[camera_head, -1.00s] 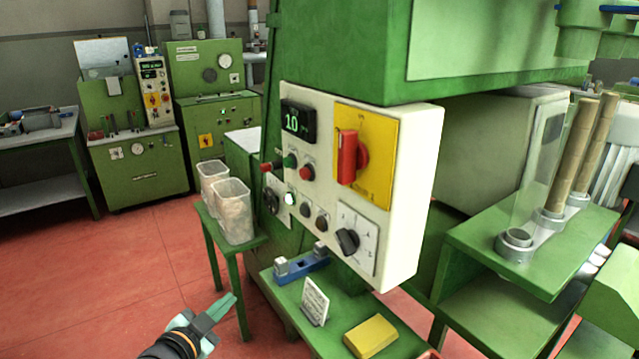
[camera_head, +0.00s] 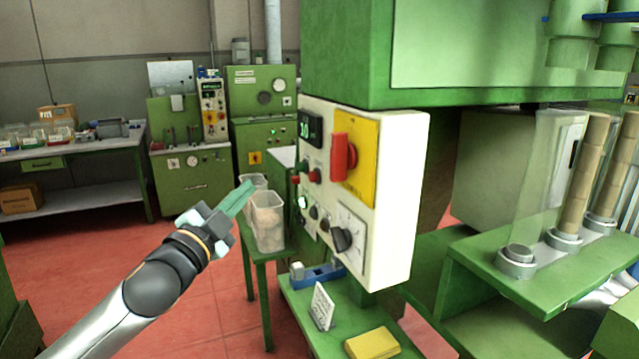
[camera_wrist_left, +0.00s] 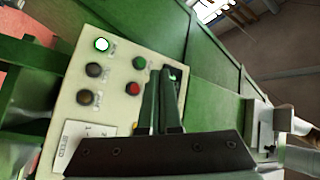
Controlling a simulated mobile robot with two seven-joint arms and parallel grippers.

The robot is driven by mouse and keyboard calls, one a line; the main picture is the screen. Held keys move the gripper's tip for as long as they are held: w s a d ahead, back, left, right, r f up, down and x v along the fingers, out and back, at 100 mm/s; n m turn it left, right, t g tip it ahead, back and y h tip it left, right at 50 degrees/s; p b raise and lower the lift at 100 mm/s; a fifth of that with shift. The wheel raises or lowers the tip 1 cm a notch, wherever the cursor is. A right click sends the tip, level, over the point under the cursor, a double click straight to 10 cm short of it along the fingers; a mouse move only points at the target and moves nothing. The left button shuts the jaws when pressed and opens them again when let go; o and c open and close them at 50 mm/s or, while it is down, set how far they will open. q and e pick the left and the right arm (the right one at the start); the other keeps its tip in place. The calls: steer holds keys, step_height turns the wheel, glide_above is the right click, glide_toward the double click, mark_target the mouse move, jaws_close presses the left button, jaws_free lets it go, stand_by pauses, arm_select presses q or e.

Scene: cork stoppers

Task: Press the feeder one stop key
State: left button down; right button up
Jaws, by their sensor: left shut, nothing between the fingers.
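The white control box (camera_head: 395,215) carries small round keys, with labels too small to read. A red key (camera_head: 315,175) sits beside a green key (camera_head: 302,165); I cannot tell for sure which feeder they belong to. In the left wrist view the red key (camera_wrist_left: 134,89) and green key (camera_wrist_left: 139,62) show just left of my fingers. A lit white key (camera_wrist_left: 102,44) and two dark keys (camera_wrist_left: 95,70) are farther left. My left gripper (camera_head: 248,187) is shut and empty, in front of the panel and to its left in the head view, apart from it. My right gripper is not in view.
Above the keys is a display (camera_head: 310,128); a red switch (camera_head: 343,157) sits on a yellow plate. A black selector knob (camera_head: 341,239) is lower. Clear bins (camera_head: 268,225) stand left of the box. A yellow block (camera_head: 372,344) lies on the green shelf below.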

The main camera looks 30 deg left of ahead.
mark_target(312, 177)
arm_select(q)
steer(key=shift+r, duration=0.35)
steer(key=w+d+p, duration=0.2)
steer(key=w+d, duration=0.3)
steer(key=w, duration=0.1)
steer(key=shift+w+d, duration=0.3)
steer(key=shift+d, duration=0.1)
steer(key=shift+p, duration=0.3)
stand_by(1.8)
